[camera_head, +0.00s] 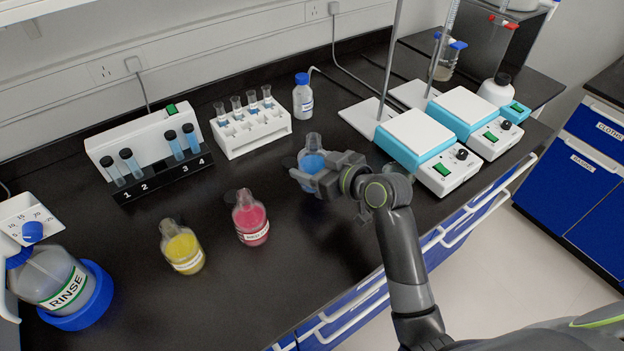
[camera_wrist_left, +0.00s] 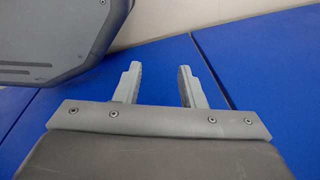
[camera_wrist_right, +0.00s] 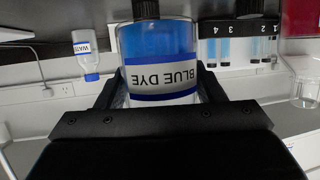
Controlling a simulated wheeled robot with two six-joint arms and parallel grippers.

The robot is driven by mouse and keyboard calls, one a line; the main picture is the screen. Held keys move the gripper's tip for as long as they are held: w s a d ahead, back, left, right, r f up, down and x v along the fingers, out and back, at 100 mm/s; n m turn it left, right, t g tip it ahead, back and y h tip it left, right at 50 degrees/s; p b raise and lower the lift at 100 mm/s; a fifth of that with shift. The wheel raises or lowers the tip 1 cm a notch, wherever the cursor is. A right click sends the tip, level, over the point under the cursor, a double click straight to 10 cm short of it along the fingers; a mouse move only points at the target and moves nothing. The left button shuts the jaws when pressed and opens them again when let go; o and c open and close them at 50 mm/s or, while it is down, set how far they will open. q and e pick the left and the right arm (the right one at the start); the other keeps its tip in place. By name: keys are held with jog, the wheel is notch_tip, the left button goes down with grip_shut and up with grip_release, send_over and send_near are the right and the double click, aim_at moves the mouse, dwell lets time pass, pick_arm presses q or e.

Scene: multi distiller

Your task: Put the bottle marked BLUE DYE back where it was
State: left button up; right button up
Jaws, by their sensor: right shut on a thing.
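The bottle marked BLUE DYE (camera_head: 311,162) is a clear bottle with blue liquid, near the middle of the black bench in the head view. In the right wrist view the bottle (camera_wrist_right: 160,70) stands inverted in the picture, its label facing the camera. My right gripper (camera_head: 322,172) is shut around it from the front right. I cannot tell whether its base touches the bench. My left gripper (camera_wrist_left: 160,88) is open and empty in the left wrist view, over blue panels; it is out of the head view.
Red (camera_head: 250,218) and yellow (camera_head: 182,248) dye bottles stand left of the blue one. Behind are a white tube rack (camera_head: 250,137) and a blue-capped bottle (camera_head: 303,97). A hotplate stirrer (camera_head: 420,140) is close on the right. The bench front between the red bottle and my arm is clear.

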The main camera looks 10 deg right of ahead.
jog(key=shift+a+f, duration=0.1)
jog(key=shift+f, duration=1.85)
pick_arm(q)
jog(key=shift+a, duration=0.4)
jog(key=shift+f, duration=0.15)
pick_arm(e)
jog(key=shift+f, duration=0.1)
jog(key=o, duration=1.3)
jog(key=shift+f, duration=0.1)
jog(key=shift+r, duration=0.25)
jog(key=shift+s+d, duration=0.2)
jog(key=shift+s, duration=0.05)
pick_arm(q)
jog(key=shift+w+f+b, duration=0.1)
jog(key=shift+f+b, duration=0.15)
jog(key=shift+b, duration=0.15)
pick_arm(e)
jog(key=v, duration=1.1)
jog(key=shift+s+r, duration=0.15)
